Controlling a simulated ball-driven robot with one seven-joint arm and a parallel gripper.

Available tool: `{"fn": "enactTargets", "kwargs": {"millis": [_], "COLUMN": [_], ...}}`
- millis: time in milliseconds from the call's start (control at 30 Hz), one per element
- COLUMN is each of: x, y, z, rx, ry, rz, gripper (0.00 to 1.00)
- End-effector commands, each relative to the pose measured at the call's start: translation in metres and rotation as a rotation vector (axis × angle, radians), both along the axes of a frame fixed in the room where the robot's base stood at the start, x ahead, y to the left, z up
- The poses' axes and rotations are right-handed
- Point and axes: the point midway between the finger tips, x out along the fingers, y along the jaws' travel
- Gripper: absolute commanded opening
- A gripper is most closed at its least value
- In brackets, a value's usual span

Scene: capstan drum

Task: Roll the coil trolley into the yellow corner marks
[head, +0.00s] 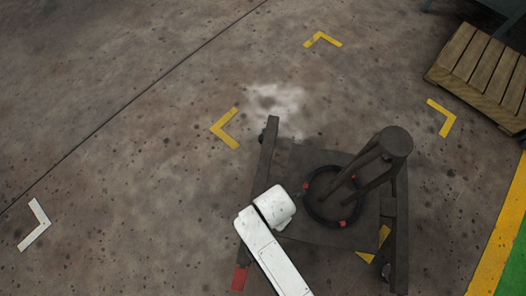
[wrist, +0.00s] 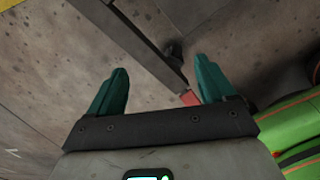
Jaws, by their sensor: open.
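The coil trolley (head: 325,236) is a dark low frame at lower centre in the head view. It carries a black coil (head: 312,205) with red bands, and a dark post stands beside it. Yellow corner marks lie at the back (head: 322,39), left (head: 224,128) and right (head: 444,117); a front one (head: 366,256) is partly hidden by the trolley. The trolley stands across the front of the marked area. My gripper (wrist: 160,88) is open in the wrist view. A trolley side bar with a red end (wrist: 189,98) shows between its fingers, nearer the right one; contact is unclear.
A wooden pallet (head: 480,72) lies at the upper right, close to the right corner mark. A yellow floor strip (head: 503,225) borders green floor at lower right. A white corner mark (head: 36,226) lies far left. The floor inside the yellow marks is clear behind the trolley.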

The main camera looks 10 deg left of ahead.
Motion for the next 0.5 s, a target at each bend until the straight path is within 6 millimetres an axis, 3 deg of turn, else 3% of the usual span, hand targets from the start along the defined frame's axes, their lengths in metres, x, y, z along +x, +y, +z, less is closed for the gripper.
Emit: {"fn": "enactTargets", "kwargs": {"millis": [33,133,300,500], "x": [-0.007,-0.018,-0.03,-0.033], "y": [0.018,0.042,0.063,0.066], "z": [-0.032,-0.057,-0.078,-0.091], "rx": [-0.004,-0.009,-0.015,-0.016], "ry": [0.002,0.004,0.006,0.007], "rz": [0.129,0.338,0.539,0.579], "gripper": [0.83,0.83,0.83,0.83]}}
